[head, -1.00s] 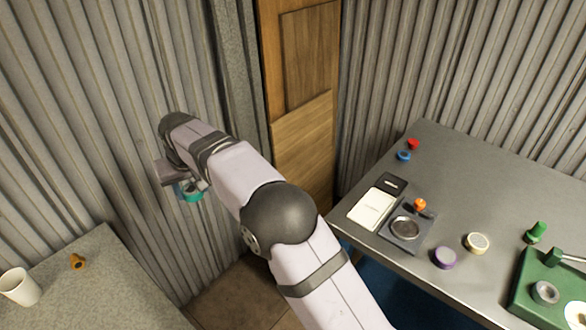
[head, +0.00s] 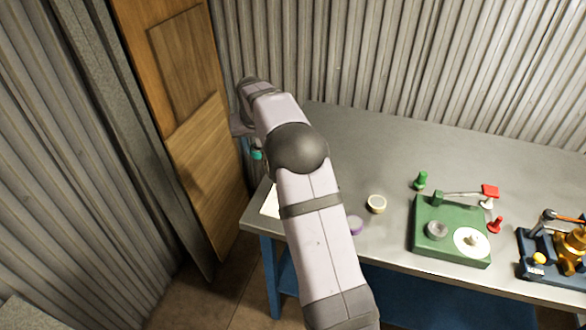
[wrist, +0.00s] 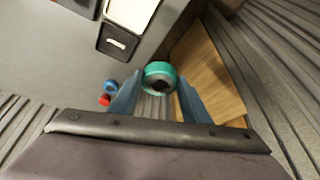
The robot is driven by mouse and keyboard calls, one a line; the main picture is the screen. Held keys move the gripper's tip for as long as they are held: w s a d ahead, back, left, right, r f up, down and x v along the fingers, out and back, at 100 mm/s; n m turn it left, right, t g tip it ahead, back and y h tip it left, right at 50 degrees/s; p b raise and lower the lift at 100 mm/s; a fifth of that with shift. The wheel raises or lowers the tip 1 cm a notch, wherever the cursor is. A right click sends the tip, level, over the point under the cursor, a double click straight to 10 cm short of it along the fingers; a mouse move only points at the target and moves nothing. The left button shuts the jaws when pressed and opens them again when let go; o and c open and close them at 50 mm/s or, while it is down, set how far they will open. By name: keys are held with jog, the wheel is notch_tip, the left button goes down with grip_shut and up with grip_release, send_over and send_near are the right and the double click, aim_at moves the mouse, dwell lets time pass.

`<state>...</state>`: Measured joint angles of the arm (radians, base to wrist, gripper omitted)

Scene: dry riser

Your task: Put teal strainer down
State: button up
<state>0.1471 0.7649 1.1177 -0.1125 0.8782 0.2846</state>
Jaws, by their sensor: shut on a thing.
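The teal strainer (wrist: 152,70) is a teal ring with a dark centre, held between the two blue fingers of my gripper (wrist: 160,88) in the wrist view. In the head view only a small teal part of it (head: 256,155) shows beside my gripper (head: 249,147), mostly hidden by my arm. My gripper is shut on it, held in the air at the left end of the grey worktable (head: 390,145), near the wooden door.
The wooden door (head: 200,125) stands close on the left. On the worktable are a purple ring (head: 355,226), a cream ring (head: 376,204), a green device (head: 450,248) and a green peg (head: 421,180). Blue and red caps (wrist: 110,87) show in the wrist view. The table's back middle is clear.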

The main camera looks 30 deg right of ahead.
jog(key=s+d+n+y+p, duration=0.1)
jog(key=d+n, duration=0.3)
jog(key=d, duration=0.7)
jog(key=shift+s+y, duration=0.3)
jog(key=shift+s, duration=0.3)
jog(key=shift+f, duration=0.1)
jog(key=shift+f, duration=0.15)
jog(key=shift+f+p, duration=1.8)
jog(key=shift+f, duration=3.05)
